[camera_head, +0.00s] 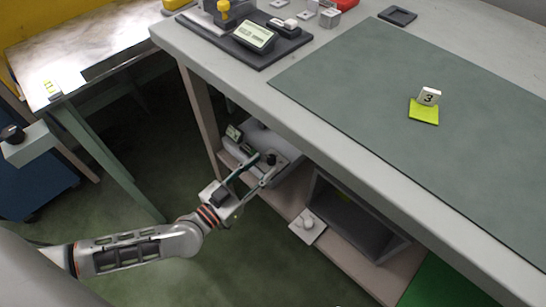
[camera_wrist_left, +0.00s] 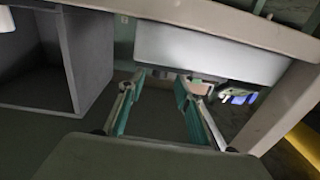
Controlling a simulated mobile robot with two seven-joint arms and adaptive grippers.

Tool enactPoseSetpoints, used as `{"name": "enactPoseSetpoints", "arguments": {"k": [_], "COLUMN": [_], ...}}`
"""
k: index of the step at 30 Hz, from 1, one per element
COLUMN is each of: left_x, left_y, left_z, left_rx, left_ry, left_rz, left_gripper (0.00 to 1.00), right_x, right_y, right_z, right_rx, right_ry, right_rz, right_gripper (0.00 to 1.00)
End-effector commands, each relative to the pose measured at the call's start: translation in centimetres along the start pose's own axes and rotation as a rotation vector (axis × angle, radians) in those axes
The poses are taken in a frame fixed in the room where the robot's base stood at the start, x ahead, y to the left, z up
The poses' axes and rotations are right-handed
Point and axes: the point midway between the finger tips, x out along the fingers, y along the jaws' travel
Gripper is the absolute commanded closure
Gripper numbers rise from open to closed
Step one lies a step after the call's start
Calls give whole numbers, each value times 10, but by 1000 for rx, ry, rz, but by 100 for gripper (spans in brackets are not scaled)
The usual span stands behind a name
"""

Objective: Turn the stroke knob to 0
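A grey box unit (camera_head: 288,150) sits on the shelf under the workbench, with a small display (camera_head: 234,132) on its left part. A black knob (camera_head: 271,159) stands on it; I cannot read any label or setting. My left gripper (camera_head: 265,164) is open, its fingertips close to this knob; I cannot tell whether they touch it. In the left wrist view, the open fingers of my left gripper (camera_wrist_left: 166,78) point at the underside of a pale grey housing (camera_wrist_left: 205,55). The knob is not clearly seen there. My right gripper is not in view.
The workbench edge (camera_head: 330,133) overhangs the unit. A dark open compartment (camera_head: 345,215) and a white plate with a round knob (camera_head: 307,224) are to the right. A green mat (camera_head: 360,90) covers the benchtop, with a yellow-green pad (camera_head: 424,115).

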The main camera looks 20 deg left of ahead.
Motion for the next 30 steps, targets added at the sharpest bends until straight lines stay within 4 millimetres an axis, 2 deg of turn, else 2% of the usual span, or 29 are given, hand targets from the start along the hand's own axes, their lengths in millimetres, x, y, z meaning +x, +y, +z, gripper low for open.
{"name": "enactPoseSetpoints", "arguments": {"k": [3,9,20,24,30], "left_x": [18,38,44,44,45], "left_y": [1,1,1,1,1], "left_z": [4,4,2,2,1], "left_rx": [-2,-2,-1,-1,-1], "left_ry": [-4,-4,-3,-3,-2], "left_rz": [0,1,1,1,-3], "left_gripper": [66,66,66,100,100], "right_x": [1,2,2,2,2], "right_y": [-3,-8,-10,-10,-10], "right_z": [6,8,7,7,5], "right_rx": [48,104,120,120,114], "right_ry": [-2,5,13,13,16], "right_rz": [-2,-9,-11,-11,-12], "right_gripper": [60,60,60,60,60]}}
